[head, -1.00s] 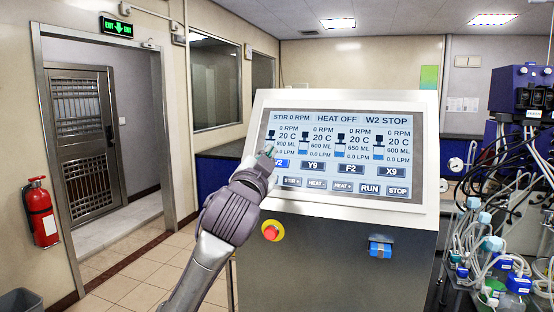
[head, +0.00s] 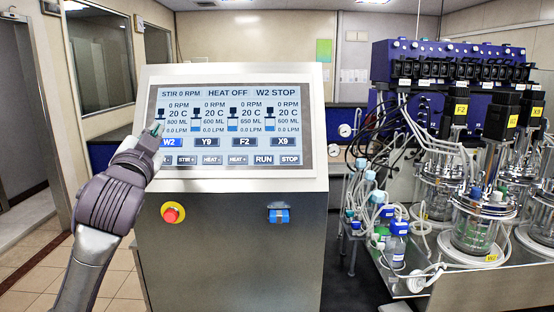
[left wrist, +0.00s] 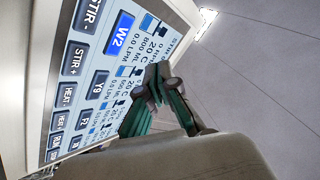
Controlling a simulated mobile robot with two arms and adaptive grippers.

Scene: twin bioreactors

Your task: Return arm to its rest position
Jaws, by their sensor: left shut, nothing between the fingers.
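My left arm comes in from the lower left in the head view. Its gripper (head: 157,129) is in front of the left part of the control screen (head: 232,123), near the highlighted W2 button (head: 171,142). In the left wrist view the green-padded fingers (left wrist: 158,84) are shut with nothing between them. The screen shows tilted behind them, with the W2 button (left wrist: 119,34) lit blue. Whether the fingertips touch the screen cannot be told. My right gripper is not in view.
The console cabinet (head: 232,245) carries a red stop button (head: 173,212) and a blue latch (head: 278,214). To the right, a bench holds glass vessels (head: 480,222), tubing and bottles (head: 396,246) below a blue pump unit (head: 450,62). Tiled floor (head: 30,245) is clear at left.

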